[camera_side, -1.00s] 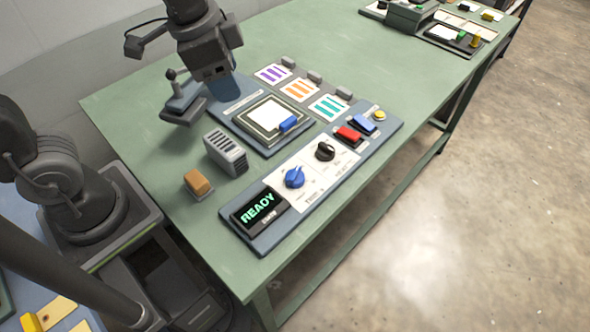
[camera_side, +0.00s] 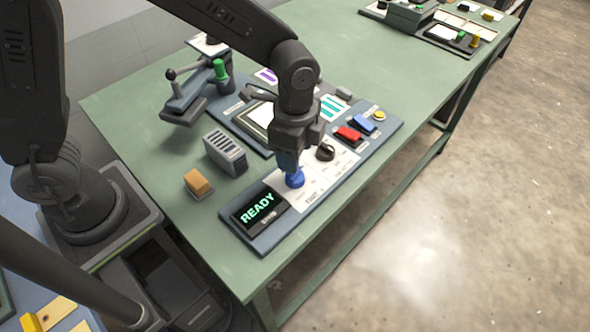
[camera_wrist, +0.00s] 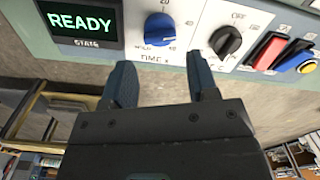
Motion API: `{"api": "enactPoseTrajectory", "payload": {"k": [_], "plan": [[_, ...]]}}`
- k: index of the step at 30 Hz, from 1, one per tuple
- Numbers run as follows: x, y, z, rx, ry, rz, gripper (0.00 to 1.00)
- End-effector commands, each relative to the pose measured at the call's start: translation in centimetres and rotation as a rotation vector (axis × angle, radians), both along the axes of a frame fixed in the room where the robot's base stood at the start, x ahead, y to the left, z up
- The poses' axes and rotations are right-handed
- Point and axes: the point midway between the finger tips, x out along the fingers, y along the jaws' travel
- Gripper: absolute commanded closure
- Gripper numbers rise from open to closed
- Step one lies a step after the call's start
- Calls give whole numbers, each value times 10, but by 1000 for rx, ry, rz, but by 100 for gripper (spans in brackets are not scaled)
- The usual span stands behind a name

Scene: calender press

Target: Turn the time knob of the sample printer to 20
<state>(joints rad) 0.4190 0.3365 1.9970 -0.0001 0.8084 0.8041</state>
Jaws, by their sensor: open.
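The blue time knob (camera_side: 295,181) sits on the white panel of the sample printer, beside the display (camera_side: 260,207) that reads READY. In the wrist view the blue knob (camera_wrist: 160,28) has small numbers around it and TIME below it. I cannot tell exactly which number it points to. My gripper (camera_side: 291,160) is right above the knob in the side view, pointing down. In the wrist view my gripper (camera_wrist: 163,75) is open and empty. The knob shows beyond the fingertips, in line with the gap between them.
A black knob (camera_wrist: 226,42) is close to the right of the blue one. Red (camera_side: 348,134) and blue (camera_side: 364,124) switches and a yellow button (camera_side: 380,115) lie further along the panel. A grey slotted block (camera_side: 226,153) and an orange-topped block (camera_side: 198,184) stand left.

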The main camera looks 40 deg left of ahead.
Motion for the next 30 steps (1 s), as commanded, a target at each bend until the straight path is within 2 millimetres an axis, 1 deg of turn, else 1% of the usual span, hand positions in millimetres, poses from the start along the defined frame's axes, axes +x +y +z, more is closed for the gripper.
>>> {"api": "enactPoseTrajectory", "payload": {"k": [1, 3, 6, 9, 12, 15, 23, 30], "plan": [[-1, 1, -12, 3, 6, 1, 46], [-1, 0, -25, 2, 5, 1, 46], [-1, 1, -42, 1, 5, 1, 46], [-1, 1, -54, 1, 3, 1, 46], [-1, 0, -61, 1, 3, 1, 46], [0, 0, -64, 0, 0, 1, 46], [0, 0, -65, 0, -1, 1, 46], [0, 0, -65, 0, 0, 1, 69]]}}
